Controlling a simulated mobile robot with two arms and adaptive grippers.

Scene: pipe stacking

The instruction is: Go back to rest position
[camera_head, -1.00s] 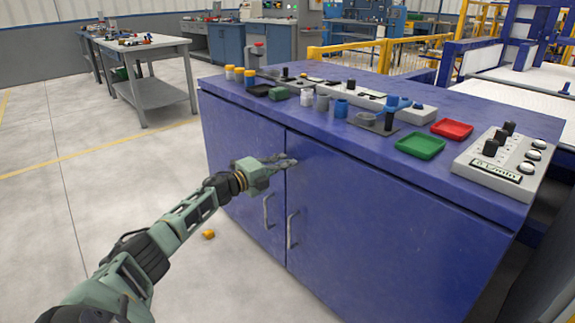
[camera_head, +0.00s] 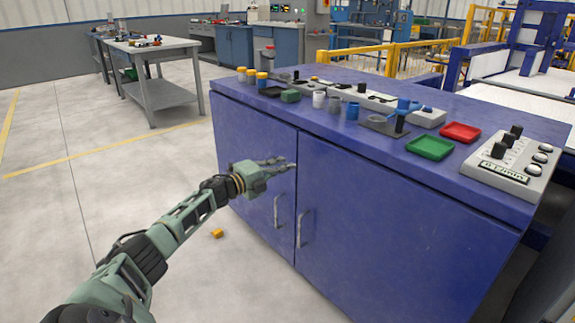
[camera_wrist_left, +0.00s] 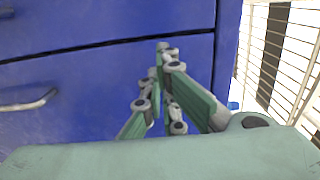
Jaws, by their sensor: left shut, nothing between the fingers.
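My left gripper (camera_head: 288,163) is in front of the blue cabinet's (camera_head: 390,215) doors, below the top edge. Its fingers are together and hold nothing. In the left wrist view the shut fingers (camera_wrist_left: 166,48) point at the blue cabinet front (camera_wrist_left: 90,70), with a door handle (camera_wrist_left: 28,104) at the left. I cannot tell whether the fingertips touch the door. My right gripper is in neither view.
On the cabinet top stand a green tray (camera_head: 430,148), a red tray (camera_head: 460,132), a control box (camera_head: 508,160) and several small cylinders. A small yellow piece (camera_head: 217,233) lies on the floor. Open floor (camera_head: 70,215) lies to the left.

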